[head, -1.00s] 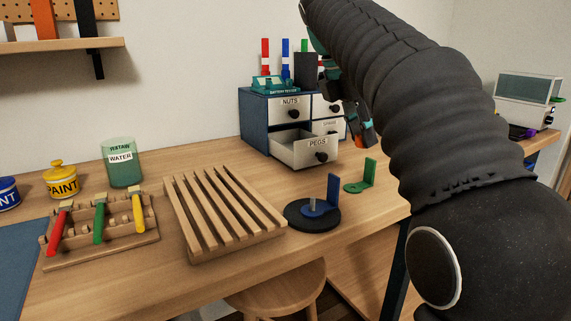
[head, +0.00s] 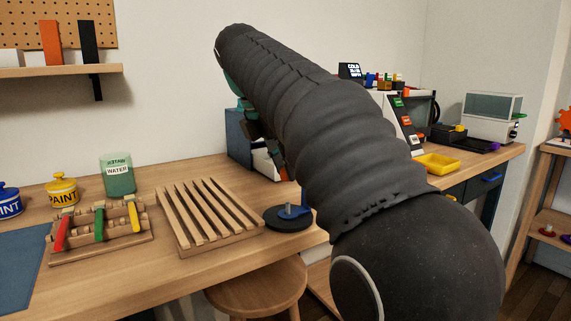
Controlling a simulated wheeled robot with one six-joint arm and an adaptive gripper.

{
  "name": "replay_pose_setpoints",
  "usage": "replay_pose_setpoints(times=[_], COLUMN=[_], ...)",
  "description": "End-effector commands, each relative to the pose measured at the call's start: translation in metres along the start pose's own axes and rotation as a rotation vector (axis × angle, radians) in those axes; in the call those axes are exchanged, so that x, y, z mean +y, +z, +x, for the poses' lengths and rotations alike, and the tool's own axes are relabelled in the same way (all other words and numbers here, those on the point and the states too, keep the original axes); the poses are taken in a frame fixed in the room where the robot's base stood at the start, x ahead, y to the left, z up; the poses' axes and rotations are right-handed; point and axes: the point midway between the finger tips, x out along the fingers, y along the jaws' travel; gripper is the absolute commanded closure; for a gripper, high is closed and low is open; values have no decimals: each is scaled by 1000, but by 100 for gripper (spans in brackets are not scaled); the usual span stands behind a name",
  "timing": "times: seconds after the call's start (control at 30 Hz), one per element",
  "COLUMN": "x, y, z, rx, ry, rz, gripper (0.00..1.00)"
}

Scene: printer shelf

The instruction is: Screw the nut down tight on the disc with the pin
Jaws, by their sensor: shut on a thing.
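The black disc (head: 282,222) lies flat near the front edge of the workbench, right of the slatted wooden rack. Its grey pin (head: 288,208) stands upright, and a blue upright plate (head: 304,203) beside it is partly hidden by my arm. My gripper (head: 274,158) hangs from the wrist in front of the drawer unit, above and behind the disc and apart from it. It is shut, but my arm covers much of it. The nut in its fingers is too hidden to make out clearly.
The slatted rack (head: 163,212) stands left of the disc, with a tool holder (head: 75,258) farther left. The drawer unit (head: 237,140) is mostly behind my arm. A stool (head: 257,285) stands below the front edge. A yellow tray (head: 437,163) lies to the right.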

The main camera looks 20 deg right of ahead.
Motion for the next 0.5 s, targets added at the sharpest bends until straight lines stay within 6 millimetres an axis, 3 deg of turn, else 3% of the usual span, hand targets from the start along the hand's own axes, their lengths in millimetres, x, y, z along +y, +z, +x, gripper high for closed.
replay_pose_setpoints(times=[0.5], x=[0], y=[-14], z=[33], rx=[0], ry=[0], rz=[1], gripper=[89])
